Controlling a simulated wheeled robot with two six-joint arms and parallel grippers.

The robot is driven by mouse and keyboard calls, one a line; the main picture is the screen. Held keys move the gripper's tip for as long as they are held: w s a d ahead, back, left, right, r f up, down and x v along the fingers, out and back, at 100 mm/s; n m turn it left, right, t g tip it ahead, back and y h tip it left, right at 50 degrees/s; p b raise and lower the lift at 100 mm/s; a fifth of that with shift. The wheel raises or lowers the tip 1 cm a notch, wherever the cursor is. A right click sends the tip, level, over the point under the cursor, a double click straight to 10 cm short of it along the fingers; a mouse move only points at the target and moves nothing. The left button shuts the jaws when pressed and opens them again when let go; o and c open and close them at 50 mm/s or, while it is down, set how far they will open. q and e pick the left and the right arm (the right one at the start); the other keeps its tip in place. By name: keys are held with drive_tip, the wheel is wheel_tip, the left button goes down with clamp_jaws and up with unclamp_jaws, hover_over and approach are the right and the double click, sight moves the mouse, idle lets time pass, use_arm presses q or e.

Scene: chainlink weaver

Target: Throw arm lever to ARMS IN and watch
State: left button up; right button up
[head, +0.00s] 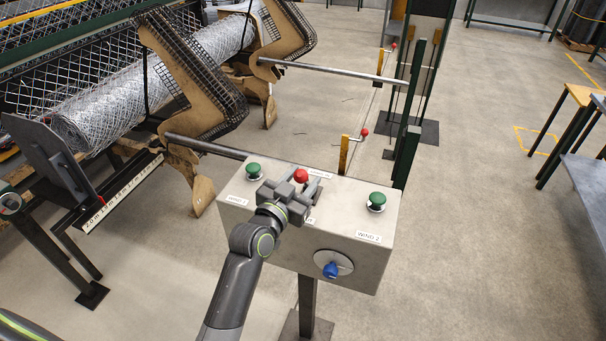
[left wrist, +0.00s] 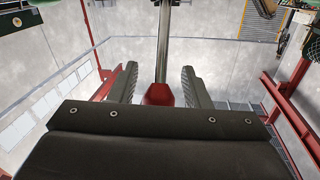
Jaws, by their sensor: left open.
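The grey control box (head: 275,245) stands on a post in the head view. A lever with a red knob (head: 301,175) stands on its top, between two green buttons. My left gripper (head: 300,184) comes over the box from the front, its fingers open at the knob. The left wrist view shows the red knob (left wrist: 158,94) and a metal shaft between the two fingers, with a gap on each side. A white label (head: 320,174) lies behind the knob; another in front is mostly hidden by the gripper. My right gripper is not in view.
Green buttons (head: 254,169) and (head: 376,201) flank the lever, and a blue knob (head: 331,270) is on the box front. Tan machine arms (head: 205,95) carry a mesh roll (head: 140,95) behind left. Yellow posts with red-knobbed handles (head: 364,132) stand behind.

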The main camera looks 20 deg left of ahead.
use_arm(q)
drive_tip(key=shift+w, duration=0.25)
drive_tip(key=shift+c, duration=0.2)
clamp_jaws()
drive_tip(key=shift+w+r, duration=0.1)
